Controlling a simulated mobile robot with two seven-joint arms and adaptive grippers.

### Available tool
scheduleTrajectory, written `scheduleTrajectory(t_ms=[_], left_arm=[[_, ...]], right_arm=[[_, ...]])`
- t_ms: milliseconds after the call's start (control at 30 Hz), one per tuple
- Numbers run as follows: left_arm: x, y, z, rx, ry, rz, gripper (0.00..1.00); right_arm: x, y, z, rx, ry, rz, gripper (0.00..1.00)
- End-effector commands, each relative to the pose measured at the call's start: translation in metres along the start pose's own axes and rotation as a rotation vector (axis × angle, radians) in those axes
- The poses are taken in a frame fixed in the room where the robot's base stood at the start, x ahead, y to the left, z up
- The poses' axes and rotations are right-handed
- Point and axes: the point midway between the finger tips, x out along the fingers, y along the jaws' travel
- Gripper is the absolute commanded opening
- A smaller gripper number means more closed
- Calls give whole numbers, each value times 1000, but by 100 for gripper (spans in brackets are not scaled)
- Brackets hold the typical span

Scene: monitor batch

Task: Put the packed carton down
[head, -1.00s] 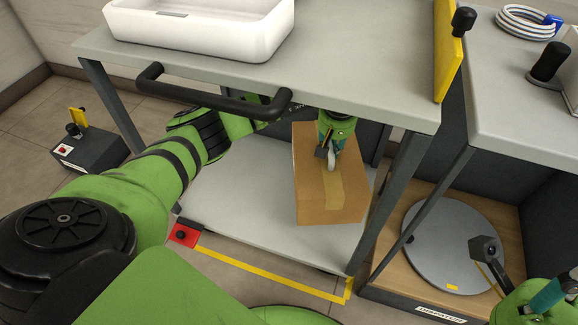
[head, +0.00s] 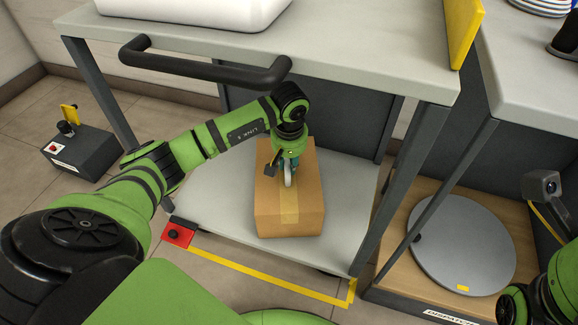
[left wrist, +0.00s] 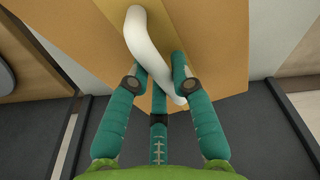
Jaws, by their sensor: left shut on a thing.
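The packed carton (head: 290,215) is a brown box with a tape strip along its top, in the middle of the head view. It is over the lower shelf (head: 215,205) of the bench, upright; I cannot tell whether its base touches the shelf. My left gripper (head: 289,178) is above the carton, shut on its white handle. In the left wrist view the teal fingers (left wrist: 160,88) close around the white curved handle (left wrist: 140,40), with the carton top (left wrist: 215,40) behind. My right arm shows at the lower right, but its fingers are not visible.
The bench top (head: 350,70) with a black rail (head: 200,66) overhangs the shelf. Bench legs (head: 395,205) flank it. A grey round plate (head: 460,245) on a wooden board is to the right. Shelf left of the carton is clear.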

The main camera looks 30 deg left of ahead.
Motion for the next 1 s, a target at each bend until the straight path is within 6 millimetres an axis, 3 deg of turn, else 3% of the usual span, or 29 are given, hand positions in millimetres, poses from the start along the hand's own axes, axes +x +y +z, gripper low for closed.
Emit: scheduleTrajectory(t_ms=[433, 467, 500, 867, 1000], left_arm=[[5, 1, -1, -1, 6, 4, 0], [5, 0, 0, -1, 2, 2, 35], [5, 0, 0, -1, 2, 1, 47], [3, 0, 0, -1, 1, 1, 47], [-14, 0, -2, -1, 4, 1, 47]], right_arm=[[1, -1, 0, -2, 10, -5, 40], [3, -1, 0, -2, 12, -6, 40], [3, -1, 0, -2, 11, -6, 40], [4, -1, -1, -1, 12, -6, 40], [3, 1, 0, 1, -10, 7, 40]])
